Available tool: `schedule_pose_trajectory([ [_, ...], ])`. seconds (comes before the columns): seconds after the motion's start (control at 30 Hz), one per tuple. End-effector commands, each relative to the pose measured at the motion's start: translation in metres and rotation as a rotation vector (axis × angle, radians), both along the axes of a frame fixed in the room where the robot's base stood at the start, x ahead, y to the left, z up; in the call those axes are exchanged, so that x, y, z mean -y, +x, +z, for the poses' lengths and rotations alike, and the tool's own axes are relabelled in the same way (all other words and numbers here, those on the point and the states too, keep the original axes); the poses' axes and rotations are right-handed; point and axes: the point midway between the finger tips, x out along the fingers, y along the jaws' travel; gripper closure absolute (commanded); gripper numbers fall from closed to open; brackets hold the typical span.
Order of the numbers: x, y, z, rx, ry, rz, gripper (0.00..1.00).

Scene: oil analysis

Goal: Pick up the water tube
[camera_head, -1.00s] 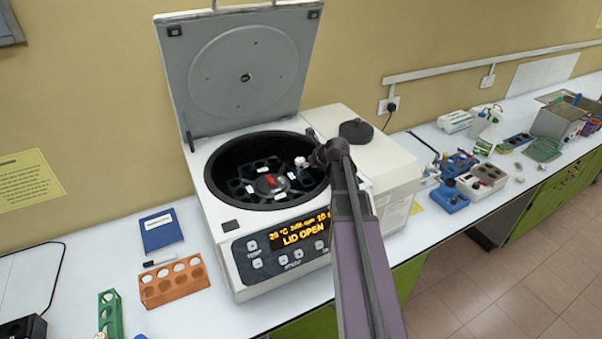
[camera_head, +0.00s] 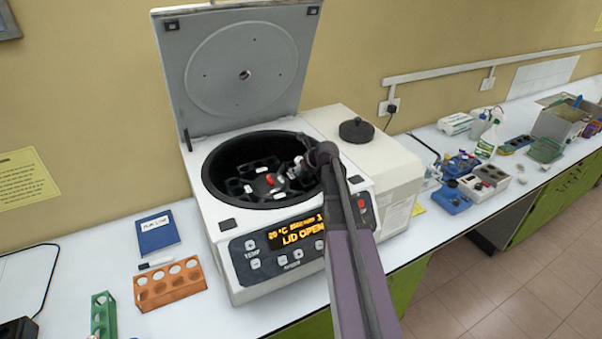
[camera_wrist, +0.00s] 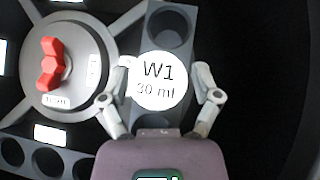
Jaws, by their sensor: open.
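The water tube (camera_wrist: 160,80) shows in the wrist view as a round white cap marked "W1 30 ml". It sits in a grey rotor holder (camera_wrist: 170,22) of the centrifuge; its body is hidden below the cap. My gripper (camera_wrist: 166,80) is open, with one finger on each side of the cap; I cannot tell whether either finger touches it. In the head view my gripper (camera_head: 297,168) reaches over the right side of the open centrifuge bowl, and my arm hides part of it.
The centrifuge (camera_head: 235,225) has its lid (camera_head: 245,75) raised and shows "LID OPEN". The rotor has a red centre knob (camera_wrist: 50,64) left of the cap. The bowl wall surrounds the rotor. An orange rack (camera_head: 170,287) and blue notebook (camera_head: 158,234) are on the left bench.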

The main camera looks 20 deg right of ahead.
Motion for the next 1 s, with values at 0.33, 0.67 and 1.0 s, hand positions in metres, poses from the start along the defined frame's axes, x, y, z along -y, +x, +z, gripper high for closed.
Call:
schedule_pose_trajectory([
  [0.33,-0.0005,0.0000,0.0000,0.000,0.000,0.001,0.40],
  [0.67,-0.0009,0.0002,-0.0001,0.000,0.000,0.001,1.00],
  [1.0,-0.0011,0.0003,0.0012,0.000,0.000,0.001,1.00],
])
